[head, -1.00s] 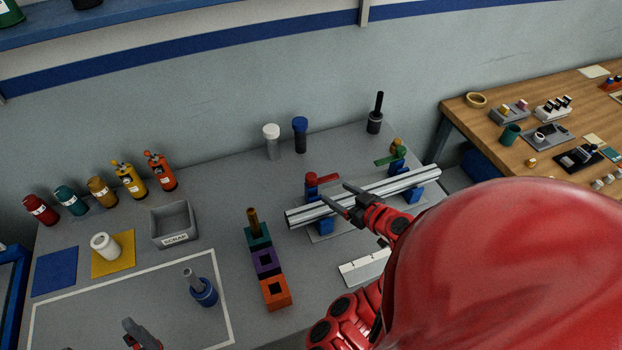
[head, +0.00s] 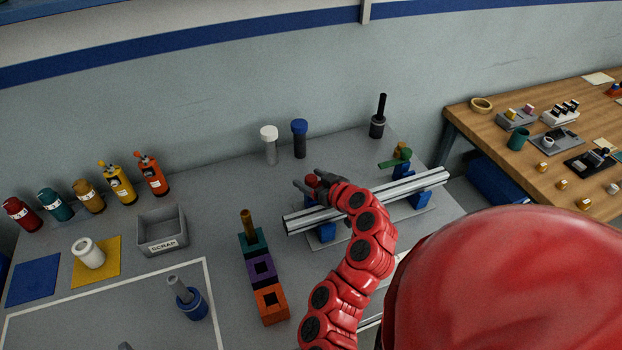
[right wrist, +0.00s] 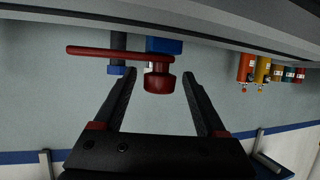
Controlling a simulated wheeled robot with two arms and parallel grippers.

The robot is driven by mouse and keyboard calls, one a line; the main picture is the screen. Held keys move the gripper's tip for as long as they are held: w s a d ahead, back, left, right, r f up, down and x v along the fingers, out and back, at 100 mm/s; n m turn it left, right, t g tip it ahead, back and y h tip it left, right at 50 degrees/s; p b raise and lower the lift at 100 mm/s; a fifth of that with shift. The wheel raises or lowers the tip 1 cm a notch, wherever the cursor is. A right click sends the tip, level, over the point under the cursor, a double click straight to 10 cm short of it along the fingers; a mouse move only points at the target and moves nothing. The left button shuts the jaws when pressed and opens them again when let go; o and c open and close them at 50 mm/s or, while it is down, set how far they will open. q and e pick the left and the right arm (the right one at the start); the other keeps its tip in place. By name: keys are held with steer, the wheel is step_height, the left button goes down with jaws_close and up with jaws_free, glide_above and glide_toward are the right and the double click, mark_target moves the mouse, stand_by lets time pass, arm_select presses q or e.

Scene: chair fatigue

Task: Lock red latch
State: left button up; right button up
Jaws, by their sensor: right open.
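The red latch (head: 313,181) is at the left end of the silver rail (head: 400,188), partly hidden in the head view by my right gripper (head: 308,178). That gripper is open, with its fingers at the latch. In the right wrist view, the latch's round red knob (right wrist: 158,80) is between the fingertips of my right gripper (right wrist: 153,76). I cannot tell whether they touch it. The red lever (right wrist: 105,52) reaches left past one finger. Only a small tip of my left gripper (head: 125,346) shows at the bottom edge.
A green latch (head: 390,163) is at the rail's right end. A white bottle (head: 270,145) and a blue-capped bottle (head: 299,140) stand behind the rail. Stacked-colour blocks (head: 262,270) lie in front left. The scrap bin (head: 162,231) is farther left.

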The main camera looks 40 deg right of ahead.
jaws_close()
stand_by(0.3)
stand_by(1.1)
